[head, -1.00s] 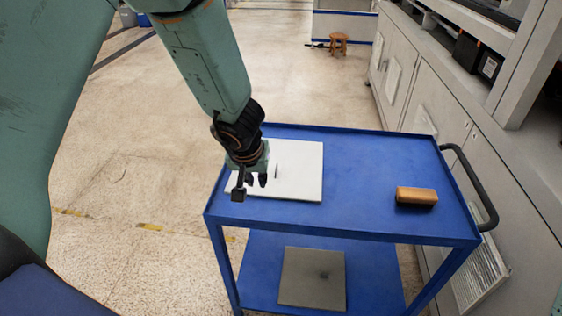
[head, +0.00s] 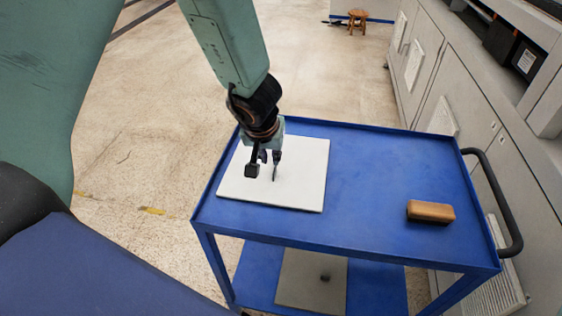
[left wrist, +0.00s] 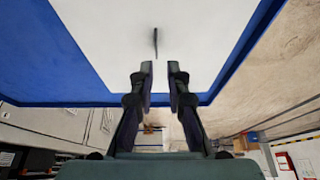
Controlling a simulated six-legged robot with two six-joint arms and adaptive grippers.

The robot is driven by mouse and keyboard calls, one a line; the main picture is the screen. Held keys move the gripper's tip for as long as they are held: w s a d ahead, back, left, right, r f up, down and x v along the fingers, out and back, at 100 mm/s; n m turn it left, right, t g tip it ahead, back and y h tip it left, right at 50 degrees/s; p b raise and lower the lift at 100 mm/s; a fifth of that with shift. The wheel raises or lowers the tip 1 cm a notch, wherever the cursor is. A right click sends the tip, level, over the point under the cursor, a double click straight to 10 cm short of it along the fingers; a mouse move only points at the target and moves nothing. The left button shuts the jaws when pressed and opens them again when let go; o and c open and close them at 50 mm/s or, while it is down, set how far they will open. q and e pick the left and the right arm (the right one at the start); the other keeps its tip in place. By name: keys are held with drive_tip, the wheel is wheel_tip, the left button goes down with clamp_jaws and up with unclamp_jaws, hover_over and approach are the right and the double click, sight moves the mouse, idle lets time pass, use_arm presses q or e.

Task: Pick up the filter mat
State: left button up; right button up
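The filter mat, which I take to be the flat white square (head: 305,175), lies on the top of the blue cart at its left side. A thin dark upright tab (head: 275,173) stands near its middle. My left gripper (head: 270,157) points down over the mat, close to the tab. In the left wrist view the gripper (left wrist: 160,70) has its two fingers apart with nothing between them. The tab (left wrist: 155,42) shows just beyond the fingertips, apart from them, against the white mat (left wrist: 110,40). My right gripper is not in view.
The blue cart (head: 365,190) has a raised rim and a black handle (head: 497,200) at right. A brown-topped block (head: 430,211) lies on its right part. Grey cabinets (head: 450,100) stand along the right.

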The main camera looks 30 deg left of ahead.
sight(275, 168)
use_arm(q)
drive_tip(key=shift+f, duration=0.3)
drive_tip(key=shift+s+d+f+b, duration=0.1)
drive_tip(key=shift+d+f+b, duration=0.15)
drive_tip(key=shift+f+b, duration=0.35)
drive_tip(key=shift+f, duration=0.2)
drive_tip(key=w+f, duration=0.1)
drive_tip(key=w+f+b, duration=0.1)
drive_tip(key=f, duration=0.2)
drive_tip(key=shift+w+a+b, duration=0.35)
drive_tip(key=shift+w+a, duration=0.05)
drive_tip(key=shift+w+f, duration=0.1)
drive_tip(key=shift+f, duration=0.2)
drive_tip(key=shift+s+d+r, duration=0.2)
drive_tip(key=shift+s+r, duration=0.1)
drive_tip(key=shift+r, duration=0.05)
drive_tip(key=shift+w+a+f, duration=0.2)
drive_tip(key=shift+w+f, duration=0.1)
drive_tip(key=shift+w, duration=0.05)
clamp_jaws()
drive_tip(key=shift+s+d+r, duration=0.15)
drive_tip(key=shift+s+r, duration=0.1)
drive_tip(key=shift+f, duration=0.1)
